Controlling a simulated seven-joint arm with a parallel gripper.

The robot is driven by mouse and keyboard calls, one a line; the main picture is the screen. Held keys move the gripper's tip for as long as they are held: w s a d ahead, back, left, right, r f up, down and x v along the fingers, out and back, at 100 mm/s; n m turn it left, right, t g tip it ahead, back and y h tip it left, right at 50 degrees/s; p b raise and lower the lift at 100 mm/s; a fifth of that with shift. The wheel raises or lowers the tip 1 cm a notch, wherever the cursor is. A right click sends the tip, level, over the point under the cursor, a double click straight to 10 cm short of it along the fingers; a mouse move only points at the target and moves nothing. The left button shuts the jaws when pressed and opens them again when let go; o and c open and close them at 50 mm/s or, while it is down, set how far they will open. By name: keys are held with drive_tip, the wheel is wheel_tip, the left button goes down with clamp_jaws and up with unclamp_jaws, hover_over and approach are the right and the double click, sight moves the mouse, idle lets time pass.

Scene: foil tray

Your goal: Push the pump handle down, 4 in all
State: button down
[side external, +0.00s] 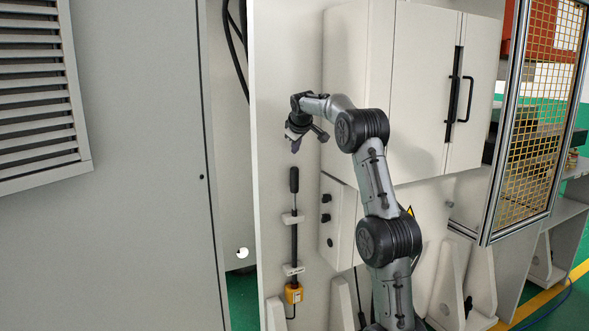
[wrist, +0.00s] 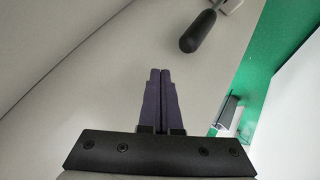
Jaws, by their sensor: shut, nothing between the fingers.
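The pump handle (side external: 294,180) is a black grip on top of a thin dark rod (side external: 295,240). It stands upright against a pale panel in the side view, with a yellow block (side external: 294,293) at the rod's lower end. My gripper (side external: 295,149) is just above the handle, apart from it, with its fingers pointing down. In the wrist view the black handle (wrist: 198,32) shows at the top, ahead and to the right of my fingertips (wrist: 160,72). The dark purple fingers are together, with nothing between them.
Two pale brackets (side external: 293,219) hold the rod to the panel (side external: 272,110). A small box with black knobs (side external: 340,222) is right of the rod, and a large cabinet (side external: 425,90) is above it. The space left of the handle looks clear.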

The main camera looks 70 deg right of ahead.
drive_tip(key=shift+r, duration=1)
drive_tip(key=shift+w, duration=0.1)
